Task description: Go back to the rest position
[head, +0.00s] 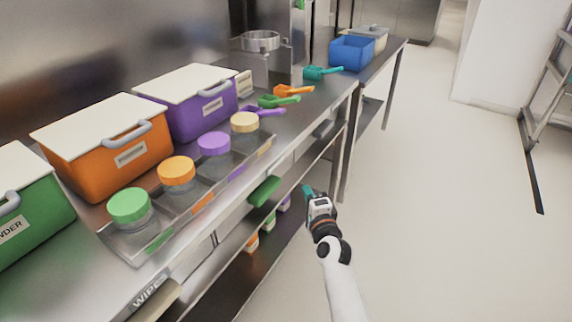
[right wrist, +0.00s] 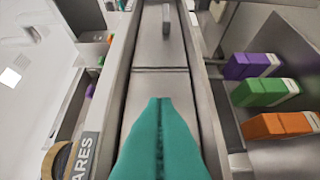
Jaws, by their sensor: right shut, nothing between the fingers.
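My right gripper (head: 308,191) is in front of the steel counter's front edge, over the aisle side, with its teal fingers pointing toward the lower shelf. In the right wrist view the teal fingers (right wrist: 160,130) are pressed together with nothing between them. My left gripper is in neither view. On the counter (head: 296,133) stand a green bin (head: 32,222), an orange bin (head: 100,160) and a purple bin (head: 190,112), each with a white lid and grey handle.
A steel tray holds jars with green (head: 129,205), orange (head: 176,171), purple (head: 214,143) and tan lids (head: 244,122). Several coloured scoops lie behind them. A blue bin (head: 351,53) stands at the far end. The floor (head: 440,200) to the right is clear.

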